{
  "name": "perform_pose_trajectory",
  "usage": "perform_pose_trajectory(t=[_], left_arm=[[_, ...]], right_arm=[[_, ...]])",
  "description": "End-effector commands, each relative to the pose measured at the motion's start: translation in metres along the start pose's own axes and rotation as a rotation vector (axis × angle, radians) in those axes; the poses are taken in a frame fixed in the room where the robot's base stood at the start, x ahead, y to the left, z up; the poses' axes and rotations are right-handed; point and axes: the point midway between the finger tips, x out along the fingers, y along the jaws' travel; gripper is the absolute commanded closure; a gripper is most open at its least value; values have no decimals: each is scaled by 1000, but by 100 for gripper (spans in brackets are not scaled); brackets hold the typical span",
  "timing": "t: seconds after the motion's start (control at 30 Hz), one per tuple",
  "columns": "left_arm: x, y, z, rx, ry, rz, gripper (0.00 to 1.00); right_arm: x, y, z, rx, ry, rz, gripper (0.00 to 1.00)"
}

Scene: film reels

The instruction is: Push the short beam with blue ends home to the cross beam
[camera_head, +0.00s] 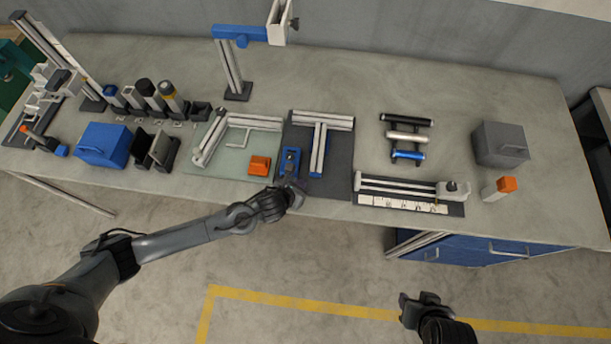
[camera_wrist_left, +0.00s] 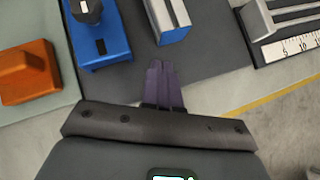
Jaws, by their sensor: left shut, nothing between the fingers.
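The short beam (camera_head: 318,152) lies on a dark mat (camera_head: 340,172), its far end close to the silver cross beam (camera_head: 325,119). I cannot tell whether they touch. In the left wrist view the short beam (camera_wrist_left: 168,14) shows a blue near end; its far end is out of that view. My left gripper (camera_head: 297,187) is at the mat's front edge. In the left wrist view its fingertips (camera_wrist_left: 162,66) are together and empty, just short of the blue end, with a small gap. My right gripper (camera_head: 422,298) hangs off the table's front; its finger state is unclear.
A blue fixture with a dark knob (camera_head: 290,162) stands left of the short beam. An orange block (camera_head: 260,165) lies further left on a glassy plate. A ruler fixture (camera_head: 405,199) is to the right. The mat between short beam and ruler fixture is clear.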

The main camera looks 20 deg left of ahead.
Motion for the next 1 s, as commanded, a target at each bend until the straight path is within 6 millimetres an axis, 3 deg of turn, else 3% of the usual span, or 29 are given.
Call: perform_pose_trajectory(t=[0.03, 0.2, 1.0], left_arm=[[4, -1, 10, -3, -5, -1, 100], [15, 0, 20, -2, -4, 0, 100], [32, 2, 34, -1, -3, 3, 100]], right_arm=[[-3, 0, -1, 0, 0, 0, 57], [-5, 0, -2, 1, 1, -1, 57], [-1, -2, -1, 9, 2, -8, 57]])
